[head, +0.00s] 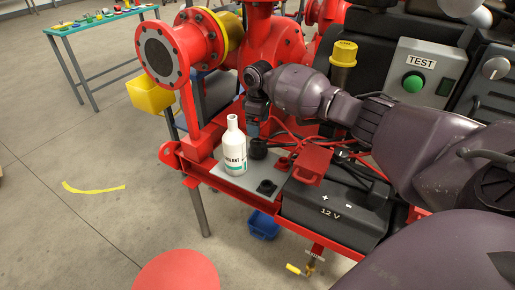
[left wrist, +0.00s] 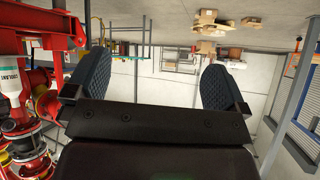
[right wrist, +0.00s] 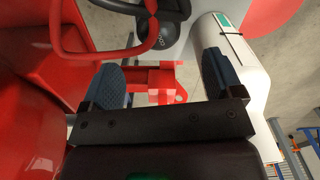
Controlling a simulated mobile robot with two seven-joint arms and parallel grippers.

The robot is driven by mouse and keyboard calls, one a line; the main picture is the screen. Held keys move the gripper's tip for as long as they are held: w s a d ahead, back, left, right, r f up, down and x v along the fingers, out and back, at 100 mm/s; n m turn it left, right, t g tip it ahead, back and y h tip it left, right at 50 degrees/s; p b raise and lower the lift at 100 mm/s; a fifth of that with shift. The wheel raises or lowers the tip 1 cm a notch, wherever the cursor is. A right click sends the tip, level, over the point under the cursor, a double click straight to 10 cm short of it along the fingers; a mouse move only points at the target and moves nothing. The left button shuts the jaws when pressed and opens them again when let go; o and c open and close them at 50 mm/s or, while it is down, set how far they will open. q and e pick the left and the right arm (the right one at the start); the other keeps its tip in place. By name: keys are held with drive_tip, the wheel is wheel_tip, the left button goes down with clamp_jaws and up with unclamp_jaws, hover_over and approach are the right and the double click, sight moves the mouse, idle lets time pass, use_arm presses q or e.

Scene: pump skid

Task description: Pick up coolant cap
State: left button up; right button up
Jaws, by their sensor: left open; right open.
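A white coolant bottle (head: 233,150) stands upright on a grey plate of the red skid. A small black round piece (head: 257,148) sits just right of it, and another black round piece (head: 267,187) lies on the plate's front part. I cannot tell which is the coolant cap. My right gripper (head: 253,128) points down above the first piece, open and apparently empty. In the right wrist view the bottle (right wrist: 240,75) is close beside the right finger, and a black rounded part (right wrist: 160,28) lies beyond the fingertips. My left gripper (left wrist: 143,80) is open and empty, facing the room.
A red flanged pipe (head: 165,52) rises at the left. A black 12 V battery (head: 335,208) and red and black cables (head: 300,135) lie right of the plate. A test box (head: 425,80) stands behind my right arm. Open floor (head: 70,220) lies left.

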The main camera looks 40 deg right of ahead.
sight(257, 141)
wheel_tip(257, 141, down, 5)
drive_tip(key=shift+s+r+b, duration=0.1)
drive_tip(key=shift+b, duration=0.5)
drive_tip(key=shift+f, duration=0.7)
drive_tip(key=f, duration=0.1)
drive_tip(key=f+b, duration=0.1)
drive_tip(key=f, duration=0.1)
drive_tip(key=f+b, duration=0.1)
drive_tip(key=shift+w+f, duration=0.2)
drive_tip(key=shift+w, duration=0.2)
drive_tip(key=shift+f, duration=0.1)
use_arm(q)
drive_tip(key=f, duration=0.2)
drive_tip(key=shift+s+a+f, duration=0.2)
drive_tip(key=shift+s+f, duration=0.05)
drive_tip(key=shift+f, duration=0.15)
drive_tip(key=shift+f, duration=0.1)
use_arm(e)
drive_tip(key=shift+a, duration=0.1)
drive_tip(key=c, duration=0.8)
use_arm(q)
drive_tip(key=shift+d, duration=0.1)
use_arm(e)
drive_tip(key=shift+r, duration=0.25)
